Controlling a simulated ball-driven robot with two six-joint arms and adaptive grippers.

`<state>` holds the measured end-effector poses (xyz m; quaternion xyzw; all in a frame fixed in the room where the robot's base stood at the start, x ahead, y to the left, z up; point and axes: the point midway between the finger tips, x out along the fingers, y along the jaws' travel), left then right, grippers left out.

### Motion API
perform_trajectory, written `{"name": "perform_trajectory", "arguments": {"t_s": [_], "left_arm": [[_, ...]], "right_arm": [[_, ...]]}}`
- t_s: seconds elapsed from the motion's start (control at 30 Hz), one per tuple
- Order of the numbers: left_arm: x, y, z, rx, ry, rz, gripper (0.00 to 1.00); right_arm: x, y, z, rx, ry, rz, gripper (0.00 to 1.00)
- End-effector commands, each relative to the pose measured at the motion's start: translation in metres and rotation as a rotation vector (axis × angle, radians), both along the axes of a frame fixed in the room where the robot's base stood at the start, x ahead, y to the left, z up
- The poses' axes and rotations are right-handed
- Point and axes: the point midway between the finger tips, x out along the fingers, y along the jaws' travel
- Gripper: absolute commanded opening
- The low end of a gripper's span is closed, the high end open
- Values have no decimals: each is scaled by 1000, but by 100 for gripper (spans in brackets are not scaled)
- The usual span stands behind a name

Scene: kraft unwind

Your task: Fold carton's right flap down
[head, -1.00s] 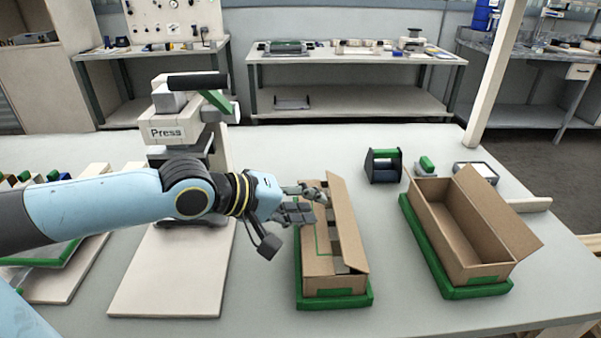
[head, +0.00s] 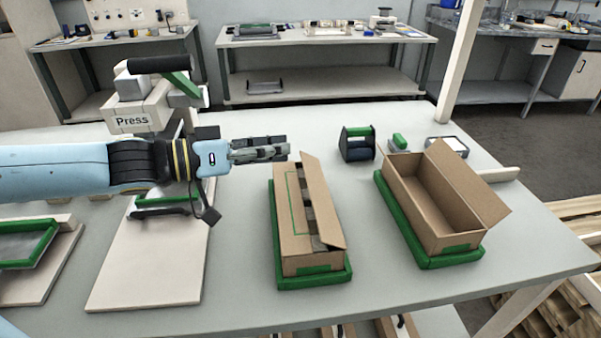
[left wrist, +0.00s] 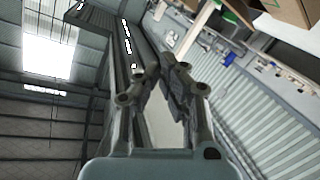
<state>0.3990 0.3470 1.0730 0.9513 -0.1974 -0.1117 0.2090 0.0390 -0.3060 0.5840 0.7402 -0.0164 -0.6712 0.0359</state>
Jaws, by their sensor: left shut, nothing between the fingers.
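The middle carton (head: 298,262) is brown cardboard and sits in a green tray (head: 315,282) on the bench. Its left flap (head: 291,218), marked with a green line, lies folded inward. Its right flap (head: 325,203) stands up at a slant, leaving a long gap with greyish contents showing. My left gripper (head: 284,148) is shut and empty, just beyond the carton's far end, its fingers pointing right. Its fingers also show in the left wrist view (left wrist: 163,72), with nothing between them. My right gripper is not in view.
A second open carton (head: 425,215) stands in a green tray (head: 388,215) to the right. A black and green holder (head: 357,145) stands behind the cartons. A press (head: 135,115) with a pale base board is at the left. Bare bench lies between the cartons.

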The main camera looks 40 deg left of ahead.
Motion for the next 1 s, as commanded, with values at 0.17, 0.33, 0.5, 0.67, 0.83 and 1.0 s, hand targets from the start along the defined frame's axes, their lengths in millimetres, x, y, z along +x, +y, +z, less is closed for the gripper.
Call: {"name": "perform_trajectory", "arguments": {"t_s": [0.17,0.33,0.5,0.67,0.83,1.0], "left_arm": [[-16,9,-14,381,-169,-318,0],[-8,16,-17,444,-171,-353,0],[7,3,-22,439,-174,-349,0],[24,-12,-25,435,-174,-344,0],[44,-29,-29,432,-173,-341,0],[63,-45,-40,431,-166,-344,0]], "right_arm": [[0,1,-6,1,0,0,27],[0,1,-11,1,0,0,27],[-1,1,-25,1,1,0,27],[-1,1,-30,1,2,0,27],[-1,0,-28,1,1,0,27],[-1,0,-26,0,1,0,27]]}}
